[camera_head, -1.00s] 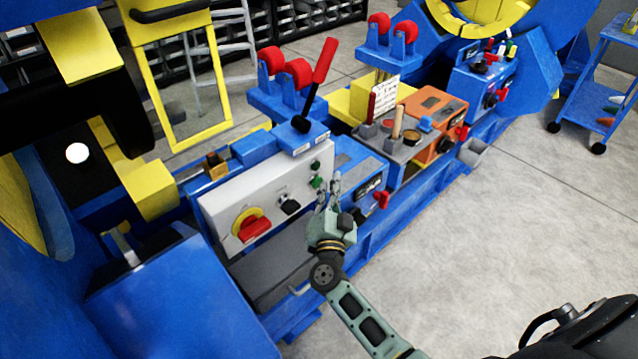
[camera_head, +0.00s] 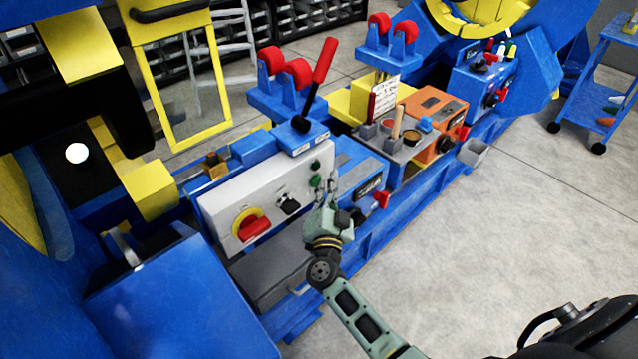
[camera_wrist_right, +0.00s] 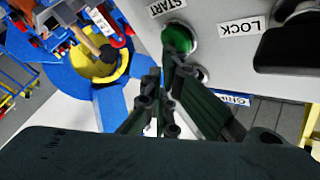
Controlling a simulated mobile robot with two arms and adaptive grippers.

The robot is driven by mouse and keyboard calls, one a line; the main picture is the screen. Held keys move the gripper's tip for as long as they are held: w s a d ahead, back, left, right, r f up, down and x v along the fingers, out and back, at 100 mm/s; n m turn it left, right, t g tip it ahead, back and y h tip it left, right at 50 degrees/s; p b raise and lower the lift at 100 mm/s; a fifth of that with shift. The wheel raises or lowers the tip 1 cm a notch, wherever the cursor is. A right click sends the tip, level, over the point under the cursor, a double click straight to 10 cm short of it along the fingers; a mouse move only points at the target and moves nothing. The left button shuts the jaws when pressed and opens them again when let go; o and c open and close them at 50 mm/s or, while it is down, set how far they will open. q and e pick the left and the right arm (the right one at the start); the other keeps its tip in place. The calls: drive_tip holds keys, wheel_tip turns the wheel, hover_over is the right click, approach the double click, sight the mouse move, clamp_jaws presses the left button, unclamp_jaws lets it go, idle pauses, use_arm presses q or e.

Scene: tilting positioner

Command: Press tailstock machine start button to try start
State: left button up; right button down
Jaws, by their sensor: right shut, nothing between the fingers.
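The grey tailstock control panel (camera_head: 262,198) faces my right arm. Green buttons sit at its right end, and the lower one (camera_head: 315,181) is beside my right gripper (camera_head: 327,186). In the right wrist view a round green button (camera_wrist_right: 178,39) carries a START label (camera_wrist_right: 167,7). My right gripper also shows there (camera_wrist_right: 167,62), with its fingers closed, empty, and their tips at the lower edge of the green button. I cannot tell whether they touch it. My left gripper is not in view.
A red-on-yellow rotary switch (camera_head: 252,226) and a black selector (camera_head: 289,204) share the panel. A red-handled lever (camera_head: 320,75) rises above it. A blue box with a red knob (camera_head: 381,199) is to the right. Open floor (camera_head: 480,240) lies further right.

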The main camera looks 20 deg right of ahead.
drive_tip(key=shift+s+d+p, duration=0.3)
drive_tip(key=shift+s+p, duration=0.2)
drive_tip(key=shift+s, duration=0.35)
drive_tip(key=s, duration=0.1)
drive_tip(key=s+d+p, duration=0.1)
drive_tip(key=s, duration=0.1)
drive_tip(key=s+p, duration=0.1)
drive_tip(key=shift+s+d, duration=0.35)
idle(0.6)
